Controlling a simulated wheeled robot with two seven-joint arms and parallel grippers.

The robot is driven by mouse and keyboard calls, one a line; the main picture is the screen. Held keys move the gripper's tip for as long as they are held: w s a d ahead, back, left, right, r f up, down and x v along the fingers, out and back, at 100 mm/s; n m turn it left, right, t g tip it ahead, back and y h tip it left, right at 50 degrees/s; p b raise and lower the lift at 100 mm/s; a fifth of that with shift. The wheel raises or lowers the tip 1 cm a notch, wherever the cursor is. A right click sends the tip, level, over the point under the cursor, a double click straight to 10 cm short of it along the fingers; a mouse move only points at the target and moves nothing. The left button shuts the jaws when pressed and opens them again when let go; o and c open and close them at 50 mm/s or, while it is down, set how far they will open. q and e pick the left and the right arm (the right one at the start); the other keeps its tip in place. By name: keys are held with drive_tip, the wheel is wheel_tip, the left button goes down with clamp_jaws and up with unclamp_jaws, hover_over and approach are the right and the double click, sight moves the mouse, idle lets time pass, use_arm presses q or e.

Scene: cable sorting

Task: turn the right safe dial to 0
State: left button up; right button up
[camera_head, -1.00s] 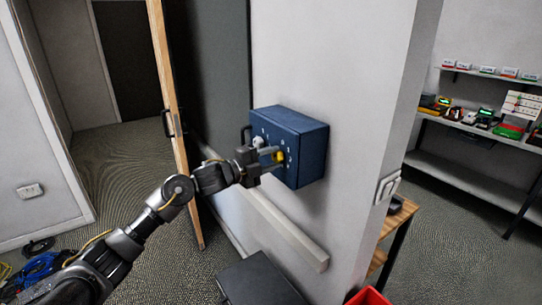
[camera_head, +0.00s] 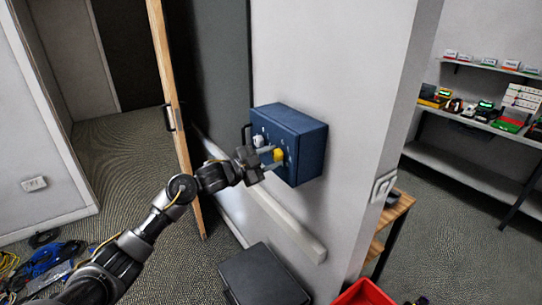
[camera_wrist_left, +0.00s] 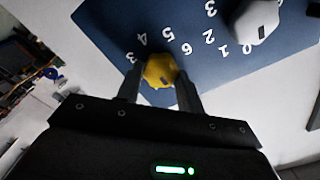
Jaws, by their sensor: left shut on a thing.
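A blue safe (camera_head: 296,140) is fixed to the grey wall. Its front face carries two dials, a white one (camera_head: 259,141) on the left and a yellow one (camera_head: 278,155) on the right. In the left wrist view the yellow dial (camera_wrist_left: 160,70) sits between the fingers of my left gripper (camera_wrist_left: 160,84), which is shut on it. Printed numbers ring the dials; 3, 4, 5, 6 and others show near the yellow one. The white dial (camera_wrist_left: 256,20) is untouched, with 0 and 1 beside it. My left gripper also shows in the head view (camera_head: 270,162). My right gripper is out of view.
A white rail (camera_head: 288,228) runs along the wall below the safe. A dark box (camera_head: 262,276) and a red bin (camera_head: 362,294) stand beneath. A wooden-edged door (camera_head: 170,110) is open at left. Cables (camera_head: 40,268) lie on the floor at lower left.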

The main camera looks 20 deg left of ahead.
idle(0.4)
use_arm(q)
drive_tip(key=o, duration=1)
drive_tip(key=shift+s+a+f, duration=0.1)
drive_tip(key=shift+s+a, duration=0.1)
drive_tip(key=shift+b+v, duration=2.05)
drive_tip(key=shift+v, duration=3.1)
